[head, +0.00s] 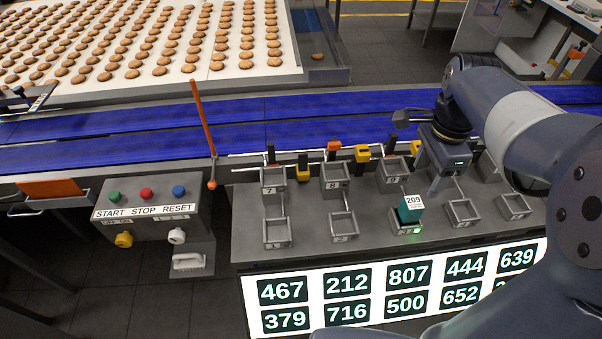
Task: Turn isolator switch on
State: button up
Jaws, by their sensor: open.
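The grey control box (150,196) stands at the lower left. A yellow rotary knob (124,240) sits on its front under a small label that seems to read OFF ON. I take it for the isolator switch; which way it points is too small to tell. A white knob (177,236) sits to its right under another small label. My gripper (437,186) is over the rack at the right, pointing down, far from the box. It is open and appears empty; its fingertips are partly unclear.
Green (114,197), red (146,194) and blue (179,191) buttons top the box. An orange lever (203,130) rises beside it. A teal block marked 209 (411,211) sits in the rack of metal holders. A blue conveyor (290,110) runs behind; a lit number board (390,300) fronts the rack.

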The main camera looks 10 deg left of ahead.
aim_at(124, 240)
jog(key=u, duration=2)
